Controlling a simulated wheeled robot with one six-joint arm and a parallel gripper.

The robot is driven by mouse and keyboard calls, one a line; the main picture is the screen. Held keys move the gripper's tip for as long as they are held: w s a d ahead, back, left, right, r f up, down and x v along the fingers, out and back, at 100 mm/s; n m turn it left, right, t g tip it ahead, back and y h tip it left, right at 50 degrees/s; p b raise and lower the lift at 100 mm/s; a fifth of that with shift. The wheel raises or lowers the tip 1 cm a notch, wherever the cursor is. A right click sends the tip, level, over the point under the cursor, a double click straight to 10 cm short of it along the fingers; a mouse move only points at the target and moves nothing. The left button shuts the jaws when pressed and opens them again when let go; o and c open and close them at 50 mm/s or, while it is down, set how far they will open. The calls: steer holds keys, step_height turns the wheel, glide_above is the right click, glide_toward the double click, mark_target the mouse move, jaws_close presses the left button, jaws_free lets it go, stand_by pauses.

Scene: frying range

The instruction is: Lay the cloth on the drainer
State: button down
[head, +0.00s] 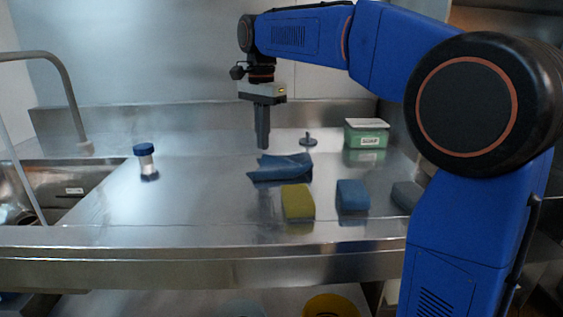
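A blue cloth (281,167), crumpled or folded, lies on the steel worktop (205,190) near the middle of the head view. My gripper (263,146) points straight down just above and behind the cloth's left part in the picture, and appears apart from it. Its fingers overlap in this view, so their opening is hidden. I see no cloth hanging from them. I cannot pick out a separate drainer; the steel surface runs from the sink (60,185) at the left to the right side.
A yellow-green sponge (298,202), a blue sponge (352,196) and a grey block (407,195) line the front. A green tub (366,134) and a small dark knobbed object (308,139) stand behind. A blue-capped jar (146,161) stands left; steel between it and the cloth is clear.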

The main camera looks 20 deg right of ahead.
steer(key=shift+f, duration=0.1)
steer(key=shift+f+p, duration=0.5)
steer(key=shift+f, duration=1.4)
step_height(320, 180, up, 9)
